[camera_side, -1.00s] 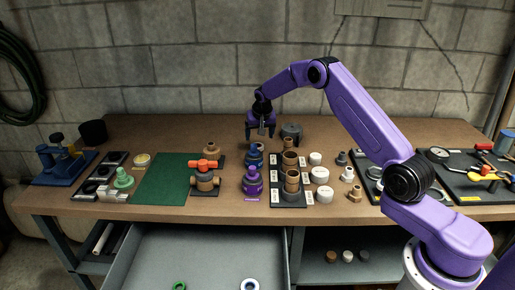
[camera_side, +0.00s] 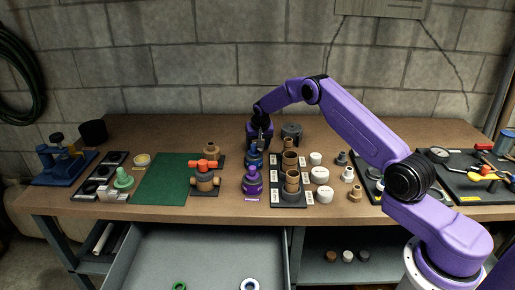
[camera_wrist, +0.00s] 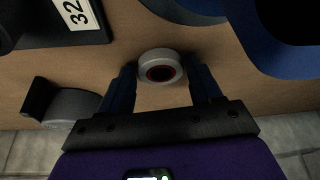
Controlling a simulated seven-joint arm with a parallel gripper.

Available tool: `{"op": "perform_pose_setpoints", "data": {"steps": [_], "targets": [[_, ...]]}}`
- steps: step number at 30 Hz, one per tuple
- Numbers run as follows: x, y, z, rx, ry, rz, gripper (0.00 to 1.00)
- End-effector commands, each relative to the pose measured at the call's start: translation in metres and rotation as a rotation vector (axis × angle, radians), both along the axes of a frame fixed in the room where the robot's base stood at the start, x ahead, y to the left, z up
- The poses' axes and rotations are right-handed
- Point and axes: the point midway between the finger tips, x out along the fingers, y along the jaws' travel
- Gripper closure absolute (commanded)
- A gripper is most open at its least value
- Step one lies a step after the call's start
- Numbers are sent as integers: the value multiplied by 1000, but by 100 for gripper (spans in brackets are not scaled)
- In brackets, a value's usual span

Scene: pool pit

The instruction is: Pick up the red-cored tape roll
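The red-cored tape roll (camera_wrist: 160,68) shows in the wrist view as a small grey-white ring with a dark red core, on the brown benchtop. My gripper (camera_wrist: 163,82) is open, with one dark blue finger on either side of the roll and a gap on each side. The roll lies near the fingertips; whether it touches either finger is not visible, and the exact height is hard to judge. In the side view my gripper (camera_side: 258,146) is low at the rear of the bench, behind a blue fitting (camera_side: 254,158). I cannot make out the roll there.
A dark grey fitting (camera_side: 291,131) stands just right of my gripper. A purple fitting (camera_side: 252,181) and a tray of brown pipe pieces (camera_side: 274,200) stand in front. A large blue rounded part (camera_wrist: 262,50) and a "32" label (camera_wrist: 76,20) flank the roll.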

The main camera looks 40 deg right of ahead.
Motion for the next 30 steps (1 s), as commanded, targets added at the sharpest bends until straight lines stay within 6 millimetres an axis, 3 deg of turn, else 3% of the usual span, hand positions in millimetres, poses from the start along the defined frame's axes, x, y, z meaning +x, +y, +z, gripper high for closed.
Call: {"op": "perform_pose_setpoints", "data": {"steps": [1,3,17,23,30], "targets": [[0,0,0,0,0,0,53],[0,0,0,0,0,0,76],[0,0,8,1,-2,-1,77],[1,1,33,1,-4,1,77],[-24,6,63,2,-1,1,77]]}}
